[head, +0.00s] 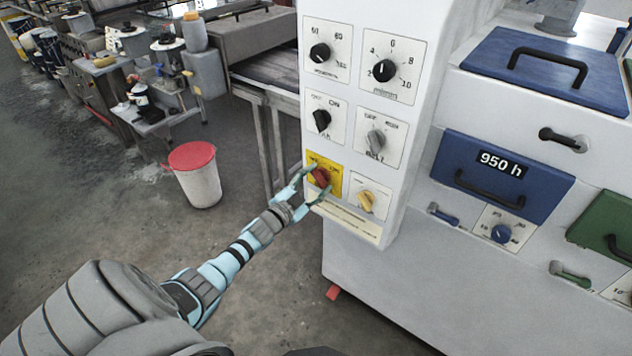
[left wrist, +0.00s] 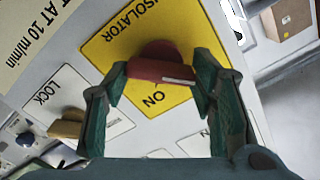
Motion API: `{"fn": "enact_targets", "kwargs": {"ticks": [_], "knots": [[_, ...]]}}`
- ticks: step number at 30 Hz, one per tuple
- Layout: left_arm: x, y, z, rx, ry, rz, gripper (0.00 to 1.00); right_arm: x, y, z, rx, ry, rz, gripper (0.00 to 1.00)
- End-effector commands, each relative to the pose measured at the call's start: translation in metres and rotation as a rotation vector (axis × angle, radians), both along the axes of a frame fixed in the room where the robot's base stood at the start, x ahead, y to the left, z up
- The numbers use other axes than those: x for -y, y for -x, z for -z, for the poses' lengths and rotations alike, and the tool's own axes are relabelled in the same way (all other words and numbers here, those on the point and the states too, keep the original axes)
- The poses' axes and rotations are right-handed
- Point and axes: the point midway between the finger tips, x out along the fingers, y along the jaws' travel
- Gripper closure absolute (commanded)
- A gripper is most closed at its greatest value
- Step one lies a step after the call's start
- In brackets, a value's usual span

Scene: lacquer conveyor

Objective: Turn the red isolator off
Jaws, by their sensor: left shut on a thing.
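The red isolator knob (head: 321,177) sits on a yellow plate (head: 311,157) low on the white control panel. In the left wrist view the knob (left wrist: 161,67) lies between the green fingers, with a white mark at its right end. The yellow plate (left wrist: 112,50) reads ISOLATOR and ON there; the other position's word is hidden. My left gripper (head: 313,186) reaches the panel from the lower left and is shut on the knob, one finger on each side. My right gripper is not in view.
A yellow LOCK knob (head: 366,201) is just right of the isolator. Black knobs (head: 321,120) and a grey BELT knob (head: 375,141) sit above. A white bucket with a red lid (head: 192,156) stands left on the floor. Blue-fronted drawers (head: 545,190) are on the right.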

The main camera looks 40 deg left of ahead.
Motion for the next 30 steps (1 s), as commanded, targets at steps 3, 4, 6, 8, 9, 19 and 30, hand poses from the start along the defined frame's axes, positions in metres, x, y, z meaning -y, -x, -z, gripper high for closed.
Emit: {"fn": "enact_targets", "kwargs": {"ticks": [3, 4, 6, 8, 9, 19, 30], "knots": [[-0.0004, 0.0006, 0.0015, -0.004, -0.001, -0.001, 0.76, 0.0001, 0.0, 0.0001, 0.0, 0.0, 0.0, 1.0], [-0.0005, 0.0006, 0.0015, -0.004, -0.001, -0.001, 0.76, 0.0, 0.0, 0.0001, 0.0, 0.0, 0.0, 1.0], [-0.0005, 0.0006, 0.0015, -0.004, -0.002, -0.001, 0.76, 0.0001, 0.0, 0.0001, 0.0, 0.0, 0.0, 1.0], [-0.0006, 0.0006, 0.0014, -0.004, -0.002, -0.001, 0.76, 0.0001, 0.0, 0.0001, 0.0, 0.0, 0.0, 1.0], [-0.0006, 0.0006, 0.0014, -0.004, -0.002, -0.001, 0.76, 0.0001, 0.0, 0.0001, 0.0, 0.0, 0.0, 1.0], [-0.0007, 0.0005, 0.0012, -0.004, -0.003, -0.001, 0.76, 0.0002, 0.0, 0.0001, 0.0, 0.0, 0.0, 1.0], [-0.0007, 0.0004, 0.0011, -0.004, -0.003, -0.001, 0.42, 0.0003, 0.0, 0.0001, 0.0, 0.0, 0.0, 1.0]]}}
